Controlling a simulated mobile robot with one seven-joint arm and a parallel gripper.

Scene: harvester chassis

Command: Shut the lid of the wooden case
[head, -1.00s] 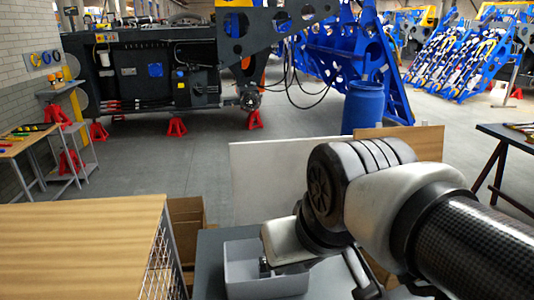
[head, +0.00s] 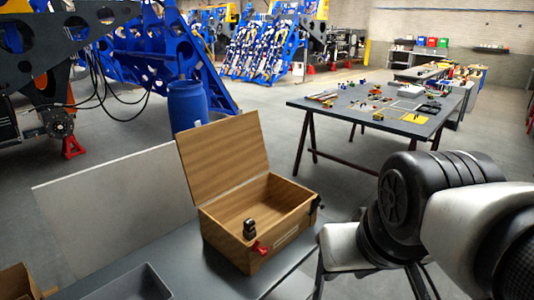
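The wooden case (head: 228,238) stands on a dark grey bench top in the middle of the head view. Its lid (head: 222,155) is open, raised and tilted back at the rear left edge. The inside shows bare wood where visible. A dark clasp (head: 249,229) and a red piece (head: 260,247) sit on the front side, and another dark piece is at the right corner. My arm comes in from the right, its white end part (head: 345,247) just right of the case and apparently apart from it.
A grey bin (head: 130,284) is on the bench at lower left. A pale upright panel (head: 115,200) stands behind the bench, with a blue barrel (head: 187,106) beyond it. A table with small parts (head: 385,108) stands behind right. Open floor lies between.

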